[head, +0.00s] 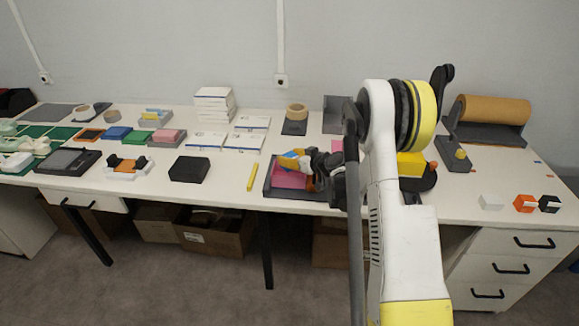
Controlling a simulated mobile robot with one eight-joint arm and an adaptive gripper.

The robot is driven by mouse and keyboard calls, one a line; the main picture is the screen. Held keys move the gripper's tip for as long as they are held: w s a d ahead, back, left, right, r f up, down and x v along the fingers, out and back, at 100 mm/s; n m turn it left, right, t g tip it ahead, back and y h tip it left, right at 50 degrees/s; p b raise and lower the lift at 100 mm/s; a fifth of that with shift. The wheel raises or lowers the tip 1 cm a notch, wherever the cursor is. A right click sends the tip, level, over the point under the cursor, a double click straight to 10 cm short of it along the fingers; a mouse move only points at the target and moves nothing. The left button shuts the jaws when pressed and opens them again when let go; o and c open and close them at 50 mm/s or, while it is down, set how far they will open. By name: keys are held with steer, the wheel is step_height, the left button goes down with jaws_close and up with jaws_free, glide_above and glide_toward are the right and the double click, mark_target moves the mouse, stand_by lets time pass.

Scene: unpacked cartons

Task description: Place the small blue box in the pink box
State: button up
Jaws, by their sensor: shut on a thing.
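My gripper (318,168) is at the front middle of the table, over a dark tray (268,189) with a pink inside (287,180). It is shut on a small blue and yellow thing (290,158), held low over the pink surface; whether it touches is unclear. This may be the small blue box, but it is too small to be sure. A flat blue box (117,132) also lies at the left, beside a green one (138,137) and a pink one (167,135). My arm hides the right part of the tray.
A black box (189,169) and a yellow stick (252,177) lie left of the tray. White boxes (213,104) are stacked behind. A tape roll (297,111) and a grey bin (335,113) stand at the back. White, orange (525,203) and black pieces are at right.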

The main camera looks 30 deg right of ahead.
steer(key=shift+f+b, duration=0.5)
steer(key=shift+f, duration=1.05)
steer(key=shift+f+b, duration=0.5)
steer(key=shift+f, duration=0.15)
steer(key=o, duration=0.9)
